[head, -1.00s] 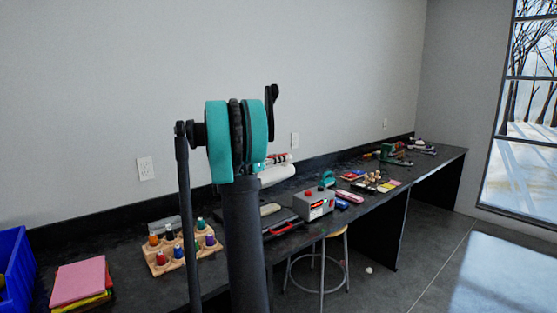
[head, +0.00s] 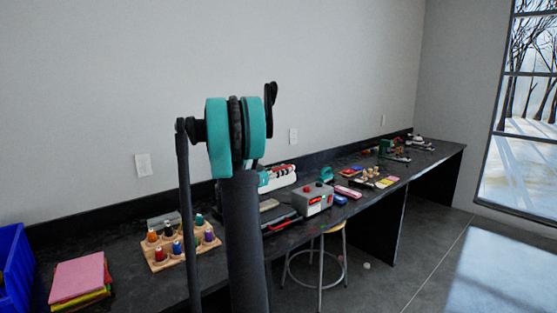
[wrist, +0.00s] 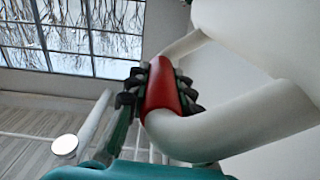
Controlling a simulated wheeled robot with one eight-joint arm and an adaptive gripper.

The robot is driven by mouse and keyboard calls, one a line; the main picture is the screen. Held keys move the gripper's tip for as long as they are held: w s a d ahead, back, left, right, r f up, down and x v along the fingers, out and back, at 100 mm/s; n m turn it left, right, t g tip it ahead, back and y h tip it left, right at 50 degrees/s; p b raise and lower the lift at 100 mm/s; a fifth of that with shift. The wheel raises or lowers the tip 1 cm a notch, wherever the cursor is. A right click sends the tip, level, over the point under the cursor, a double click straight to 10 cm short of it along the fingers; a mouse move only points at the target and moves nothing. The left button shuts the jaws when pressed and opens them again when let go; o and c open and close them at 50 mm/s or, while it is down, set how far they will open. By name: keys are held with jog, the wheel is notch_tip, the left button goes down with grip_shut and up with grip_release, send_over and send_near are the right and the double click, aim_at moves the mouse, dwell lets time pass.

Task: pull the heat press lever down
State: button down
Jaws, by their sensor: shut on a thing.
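The heat press lever is a thick white bent tube (wrist: 240,115) with a red grip (wrist: 161,90) in the wrist view. My gripper (wrist: 160,88) is shut on the red grip, its black ridged fingers on both sides of it. In the head view the white press lever (head: 284,180) shows beyond my arm, over the bench. A teal part of my gripper shows just left of it. The grip and fingers are small there, and my arm hides part of the press.
The dark bench (head: 100,235) runs along the wall. A wooden holder with coloured bottles (head: 165,257), coloured sheets (head: 78,280) and a blue bin (head: 14,270) are at left. A grey box with red knobs (head: 314,199) sits near the front edge, above a stool (head: 320,275).

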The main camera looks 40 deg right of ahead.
jog(key=s+f+m, duration=0.3)
jog(key=f+m, duration=0.1)
jog(key=f, duration=1)
jog(key=shift+s, duration=0.25)
jog(key=c, duration=1.3)
grip_release()
jog(key=a, duration=0.8)
jog(key=s+a, duration=0.1)
jog(key=a, duration=0.3)
